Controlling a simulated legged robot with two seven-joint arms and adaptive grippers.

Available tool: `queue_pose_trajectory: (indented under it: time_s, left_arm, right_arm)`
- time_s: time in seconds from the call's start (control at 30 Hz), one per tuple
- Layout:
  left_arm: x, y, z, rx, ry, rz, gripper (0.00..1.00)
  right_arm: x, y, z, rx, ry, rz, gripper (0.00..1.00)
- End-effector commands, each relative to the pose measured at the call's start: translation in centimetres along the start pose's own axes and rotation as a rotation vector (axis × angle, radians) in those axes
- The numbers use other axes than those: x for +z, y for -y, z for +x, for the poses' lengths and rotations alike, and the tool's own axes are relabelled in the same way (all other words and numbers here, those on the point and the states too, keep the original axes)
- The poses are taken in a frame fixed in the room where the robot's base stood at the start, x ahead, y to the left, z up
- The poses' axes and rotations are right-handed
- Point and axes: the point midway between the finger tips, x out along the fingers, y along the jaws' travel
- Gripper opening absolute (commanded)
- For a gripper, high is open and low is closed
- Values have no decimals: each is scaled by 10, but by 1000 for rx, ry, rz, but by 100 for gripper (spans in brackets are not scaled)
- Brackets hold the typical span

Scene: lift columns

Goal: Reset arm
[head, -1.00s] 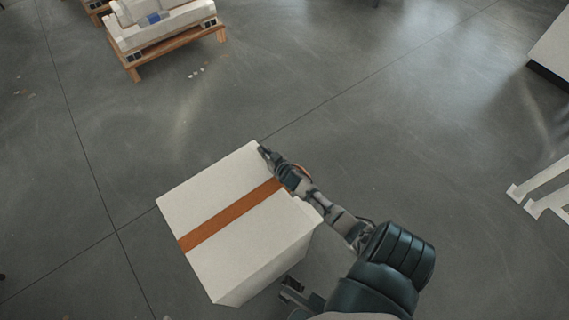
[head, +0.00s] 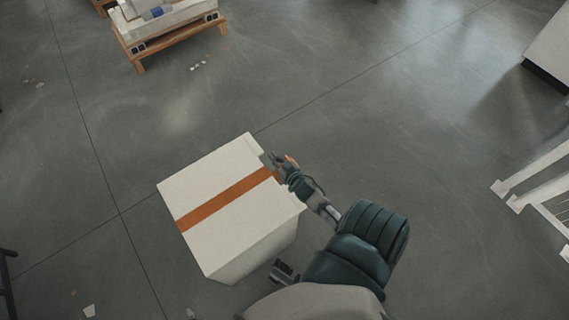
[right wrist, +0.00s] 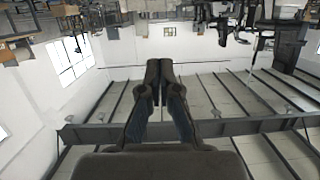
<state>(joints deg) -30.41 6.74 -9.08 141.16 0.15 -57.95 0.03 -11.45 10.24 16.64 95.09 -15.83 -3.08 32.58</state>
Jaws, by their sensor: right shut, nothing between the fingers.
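My right arm comes in from the lower right in the head view. Its gripper (head: 268,160) is at the right edge of a white box top, by the end of the brown stripe; I cannot tell whether it touches the box. The right wrist view shows the gripper's two fingers (right wrist: 159,68) together, with nothing between them. That view looks toward a white wall and a beamed ceiling, upside down. My left gripper is not in view.
The white box (head: 215,185) with a brown stripe stands in front of me. A wooden pallet (head: 180,37) with pale goods stands at the upper left. White railing (head: 535,172) is at the right edge. The grey floor (head: 400,120) between is largely clear.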

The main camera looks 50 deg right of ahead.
Motion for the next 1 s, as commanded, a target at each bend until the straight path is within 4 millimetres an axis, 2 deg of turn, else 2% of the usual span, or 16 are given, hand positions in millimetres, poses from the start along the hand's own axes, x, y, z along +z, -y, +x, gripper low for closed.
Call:
queue_pose_trajectory:
  time_s: [0.03, 0.1, 0.23, 0.67, 0.77, 0.83, 1.0]
  left_arm:
    - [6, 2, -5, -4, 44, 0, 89]
    - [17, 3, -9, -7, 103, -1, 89]
    - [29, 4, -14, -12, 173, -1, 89]
    - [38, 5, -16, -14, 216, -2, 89]
    - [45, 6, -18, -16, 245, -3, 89]
    - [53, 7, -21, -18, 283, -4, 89]
    - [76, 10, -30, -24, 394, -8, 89]
  right_arm:
    - [-2, 1, -12, 0, 0, 2, 0]
    - [-2, 0, -25, 1, 0, 1, 0]
    - [-1, 0, -40, 0, 1, 2, 0]
    - [1, 3, -48, 3, 19, -5, 0]
    - [8, 15, -56, 11, 98, -25, 0]
    - [17, 31, -70, 16, 203, -54, 0]
    - [42, 81, -130, -29, 528, -149, 0]
